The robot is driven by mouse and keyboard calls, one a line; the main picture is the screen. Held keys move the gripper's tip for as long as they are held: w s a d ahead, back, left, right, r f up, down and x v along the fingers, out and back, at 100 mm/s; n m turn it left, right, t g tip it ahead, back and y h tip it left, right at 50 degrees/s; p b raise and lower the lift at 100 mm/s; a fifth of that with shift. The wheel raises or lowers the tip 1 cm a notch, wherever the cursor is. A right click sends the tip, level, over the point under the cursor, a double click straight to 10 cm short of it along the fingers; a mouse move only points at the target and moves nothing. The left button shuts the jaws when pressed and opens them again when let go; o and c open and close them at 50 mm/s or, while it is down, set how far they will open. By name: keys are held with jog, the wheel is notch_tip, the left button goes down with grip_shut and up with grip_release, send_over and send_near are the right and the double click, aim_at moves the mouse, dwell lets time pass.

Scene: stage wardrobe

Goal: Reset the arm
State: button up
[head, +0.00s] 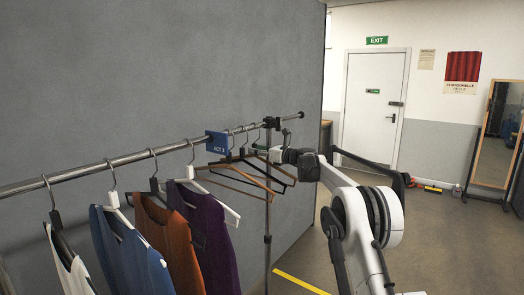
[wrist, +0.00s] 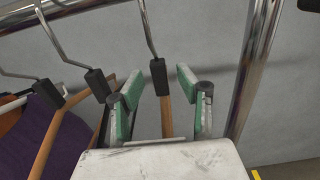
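My gripper (head: 264,149) is at the far end of the clothes rail, beside the bare hangers, in the head view. In the wrist view my gripper (wrist: 157,76) is open, its two green-padded fingers apart. A wooden hanger with a black neck (wrist: 159,77) hangs between the fingers, with a visible gap on both sides. Its lower part is hidden behind my gripper body. Another black-necked hanger (wrist: 98,85) hangs just left of the left finger. My arm reaches in from the right in the head view.
The chrome rail (head: 85,172) carries several garments, including a purple one (head: 207,235), and a blue "ACT 2" divider (head: 217,143). A grey partition (head: 130,80) stands close behind. A rail upright (wrist: 254,70) is right of the fingers. Open floor lies toward the door (head: 374,105) and mirror (head: 497,140).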

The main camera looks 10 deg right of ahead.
jog(key=shift+w+a, duration=0.3)
jog(key=shift+w, duration=0.05)
grip_shut()
jog(key=shift+r, duration=0.15)
dwell(0.6)
jog(key=shift+r+p, duration=0.8)
jog(key=shift+r, duration=0.75)
jog(key=shift+b+v, duration=1.6)
jog(key=shift+v, duration=2.4)
